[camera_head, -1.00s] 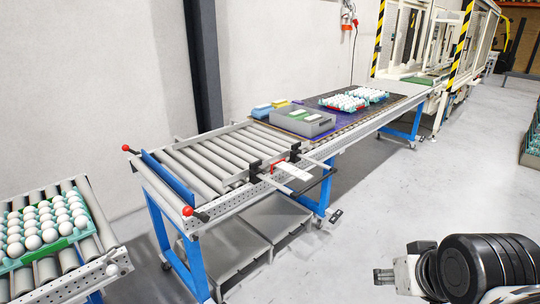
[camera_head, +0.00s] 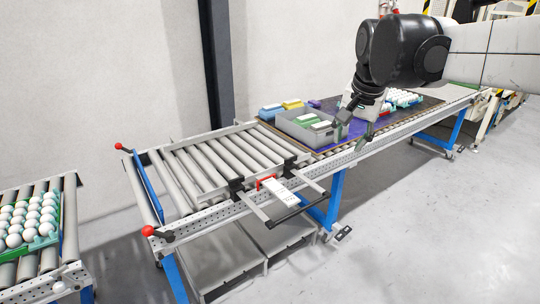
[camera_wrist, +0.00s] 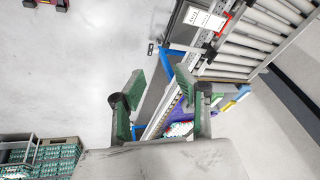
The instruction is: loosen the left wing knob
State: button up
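Two small dark clamp pieces sit on the front rail of the roller conveyor in the head view, a left one (camera_head: 237,188) and a right one (camera_head: 290,166). A wing knob is too small to make out on either. Between them are a red bracket (camera_head: 265,181) and a white labelled plate (camera_head: 283,198). My gripper (camera_head: 352,134) is well to the right of both clamps, above the conveyor's front edge near the grey crate. In the wrist view my gripper (camera_wrist: 160,78) is open with nothing between its fingers; the white plate (camera_wrist: 205,19) shows at the top.
A frame with a black bar (camera_head: 298,213) sticks out in front of the clamps. Red ball knobs (camera_head: 148,231) end the blue bar at left. The grey crate (camera_head: 292,127) stands on the conveyor. Egg trays lie at far right and far left. Floor in front is clear.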

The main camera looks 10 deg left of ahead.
jog(key=w+a+m+p, duration=0.1)
jog(key=w+a, duration=0.6)
jog(key=w, duration=0.1)
jog(key=m+g+h+p, duration=0.1)
jog(key=m+g+p, duration=0.3)
send_over(237, 183)
notch_tip(237, 183, down, 16)
jog(key=f, duration=1.3)
jog(key=shift+w+a+f, duration=0.15)
jog(key=shift+w+f, duration=0.05)
jog(key=shift+w, duration=0.05)
grip_shut()
